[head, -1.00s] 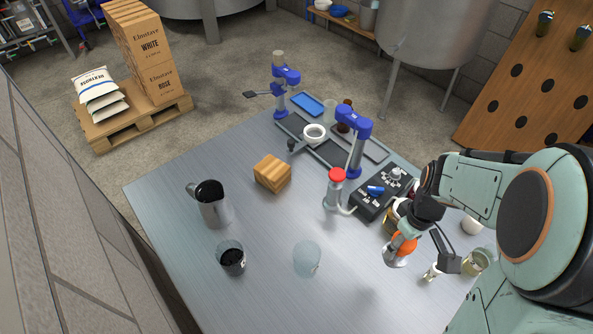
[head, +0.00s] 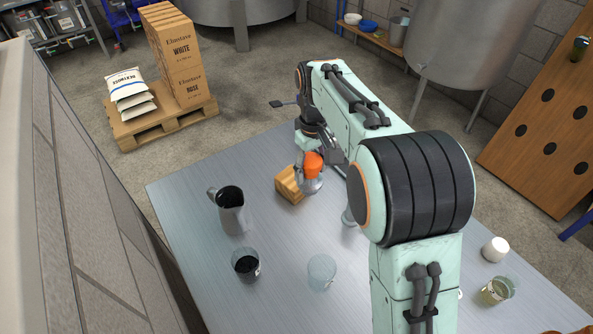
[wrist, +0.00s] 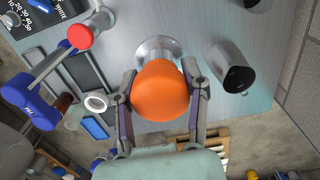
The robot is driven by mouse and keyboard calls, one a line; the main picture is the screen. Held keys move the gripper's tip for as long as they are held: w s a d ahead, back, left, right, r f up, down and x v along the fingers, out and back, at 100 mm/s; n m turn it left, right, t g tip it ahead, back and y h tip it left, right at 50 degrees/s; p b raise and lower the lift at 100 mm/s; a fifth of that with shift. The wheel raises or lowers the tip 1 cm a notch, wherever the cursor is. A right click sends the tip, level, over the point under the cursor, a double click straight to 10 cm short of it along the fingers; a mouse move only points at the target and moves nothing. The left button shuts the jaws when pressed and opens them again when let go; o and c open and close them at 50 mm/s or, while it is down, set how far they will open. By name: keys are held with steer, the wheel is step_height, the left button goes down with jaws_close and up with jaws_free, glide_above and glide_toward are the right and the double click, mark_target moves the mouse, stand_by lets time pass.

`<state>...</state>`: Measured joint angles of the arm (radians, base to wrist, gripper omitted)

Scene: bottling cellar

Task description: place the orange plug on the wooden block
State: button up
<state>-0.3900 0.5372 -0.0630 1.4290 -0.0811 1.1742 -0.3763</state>
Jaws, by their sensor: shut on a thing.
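The orange plug (head: 314,165), with a clear or shiny flared base, is upright in my gripper (head: 317,158). In the wrist view the plug (wrist: 162,92) sits between both fingers of my gripper (wrist: 158,80), which are shut on it. The wooden block (head: 287,186) lies on the table, just left of the plug in the head view. The plug's base overlaps the block's right side in the picture. I cannot tell whether it touches the block. The block does not show in the wrist view, where the plug hides what is behind it.
A steel jug (head: 232,212), a glass with dark contents (head: 245,266) and an empty glass (head: 321,271) stand on the table's near left. A red-topped post (wrist: 80,37) and a blue stand (wrist: 30,108) show in the wrist view. My arm hides much of the table's right side.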

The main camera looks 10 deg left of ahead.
steer(key=shift+w+a+f, duration=0.65)
steer(key=shift+w+f, duration=1.15)
steer(key=shift+f, duration=0.2)
steer(key=shift+w+a+f, duration=0.65)
steer(key=shift+w+f, duration=1.2)
steer(key=shift+f, duration=0.15)
steer(key=shift+w+a+f, duration=0.65)
steer(key=shift+w+f, duration=1.15)
steer(key=shift+f, duration=0.2)
steer(key=shift+f, duration=0.15)
steer(key=o, duration=1.2)
